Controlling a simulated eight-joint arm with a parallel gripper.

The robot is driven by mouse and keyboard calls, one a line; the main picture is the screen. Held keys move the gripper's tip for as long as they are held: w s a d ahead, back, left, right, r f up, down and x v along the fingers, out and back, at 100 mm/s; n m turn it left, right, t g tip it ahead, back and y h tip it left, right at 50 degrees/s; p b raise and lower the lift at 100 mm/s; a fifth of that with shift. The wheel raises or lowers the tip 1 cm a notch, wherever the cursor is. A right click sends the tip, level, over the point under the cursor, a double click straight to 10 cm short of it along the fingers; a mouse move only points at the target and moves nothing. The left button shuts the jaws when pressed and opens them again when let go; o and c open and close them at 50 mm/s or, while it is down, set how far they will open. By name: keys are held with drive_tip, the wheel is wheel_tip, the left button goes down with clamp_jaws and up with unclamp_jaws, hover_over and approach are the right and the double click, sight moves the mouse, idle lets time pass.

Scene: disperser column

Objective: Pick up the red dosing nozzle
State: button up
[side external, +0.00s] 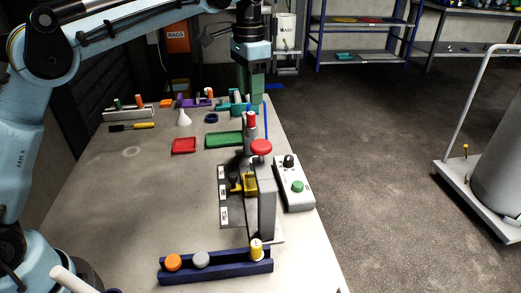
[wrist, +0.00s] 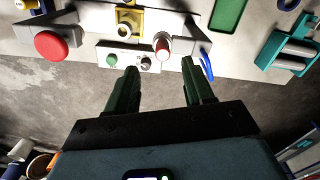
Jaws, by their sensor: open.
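The red dosing nozzle (side external: 251,119) stands at the far end of the grey disperser stand, red at the top with a pale grey body below. In the wrist view its red part (wrist: 162,48) shows just beyond the fingertips, roughly between them. My gripper (side external: 254,100) has green fingers pointing down, above and behind the nozzle in the side view. In the wrist view my gripper (wrist: 160,68) is open, with nothing between its fingers. No contact with the nozzle is visible.
A red mushroom button (side external: 261,148) tops the stand's near end. A control box (side external: 294,186) with a green button sits right of it. A teal holder (wrist: 285,48), a green tray (side external: 224,140) and a red tray (side external: 184,146) are nearby. A dark blue rack (side external: 216,268) lies in front.

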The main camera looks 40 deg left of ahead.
sight(251, 113)
drive_tip(key=shift+w+a+f, duration=0.1)
drive_tip(key=shift+w+f, duration=0.05)
drive_tip(key=shift+f, duration=3.5)
clamp_jaws()
drive_tip(key=shift+r, duration=0.1)
